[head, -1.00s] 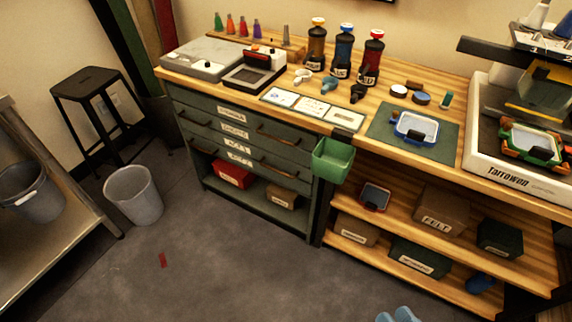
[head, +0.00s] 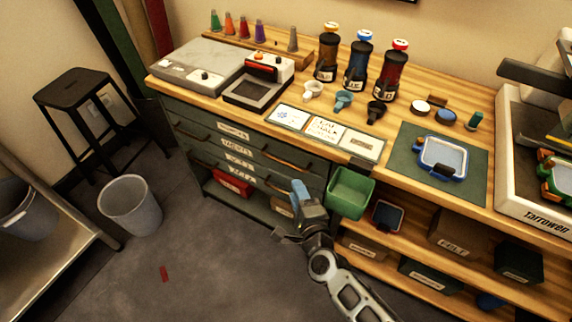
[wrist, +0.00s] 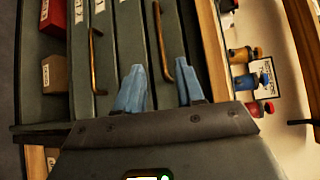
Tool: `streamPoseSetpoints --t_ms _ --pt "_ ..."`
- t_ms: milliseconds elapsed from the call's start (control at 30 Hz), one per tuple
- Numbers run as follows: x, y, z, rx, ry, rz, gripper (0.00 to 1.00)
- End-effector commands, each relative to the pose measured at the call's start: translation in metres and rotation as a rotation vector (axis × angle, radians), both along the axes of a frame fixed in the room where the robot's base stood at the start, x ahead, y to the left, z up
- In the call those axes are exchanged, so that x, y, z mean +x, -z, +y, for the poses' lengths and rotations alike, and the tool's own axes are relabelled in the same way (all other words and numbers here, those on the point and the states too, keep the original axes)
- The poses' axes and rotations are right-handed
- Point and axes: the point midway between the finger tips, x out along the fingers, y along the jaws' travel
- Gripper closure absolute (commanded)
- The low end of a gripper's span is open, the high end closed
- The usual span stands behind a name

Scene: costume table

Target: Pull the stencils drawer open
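A dark green drawer cabinet (head: 185,108) stands under the left part of the wooden bench, and its drawers look shut. White labels mark the drawers, but the lettering is too blurred to tell which says stencils. Long brown bar handles run across the fronts. My gripper (head: 302,190) is in front of the cabinet's right end. In the wrist view, turned sideways, its blue fingers (wrist: 160,74) are open and empty. An upper drawer handle (wrist: 162,40) lies in the gap between them. A lower handle (wrist: 96,70) is left of the fingers. Contact is not visible.
A green bin (head: 350,208) hangs from the bench edge right beside my gripper. Open shelves with boxes are below it. A red box (head: 230,186) sits under the drawers. A grey bin (head: 130,205) and a black stool (head: 75,90) stand left.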

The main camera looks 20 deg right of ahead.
Motion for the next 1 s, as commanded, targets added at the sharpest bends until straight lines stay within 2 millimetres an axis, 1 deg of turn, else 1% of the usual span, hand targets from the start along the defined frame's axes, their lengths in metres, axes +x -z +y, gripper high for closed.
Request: streamPoseSetpoints --t_ms 167,400,500,600,800,1000 --pt "0.027 0.004 -0.004 -0.003 0.0 -0.002 0.62" --pt "0.072 0.013 -0.011 -0.004 0.001 -0.002 0.62" --pt "0.087 0.014 -0.013 -0.003 0.0 -0.002 0.62" --pt "0.099 0.016 -0.015 -0.005 0.0 -0.001 0.62" --pt "0.11 0.017 -0.017 -0.004 0.0 0.0 0.62" --pt "0.111 0.016 -0.017 -0.004 0.0 0.0 0.62"
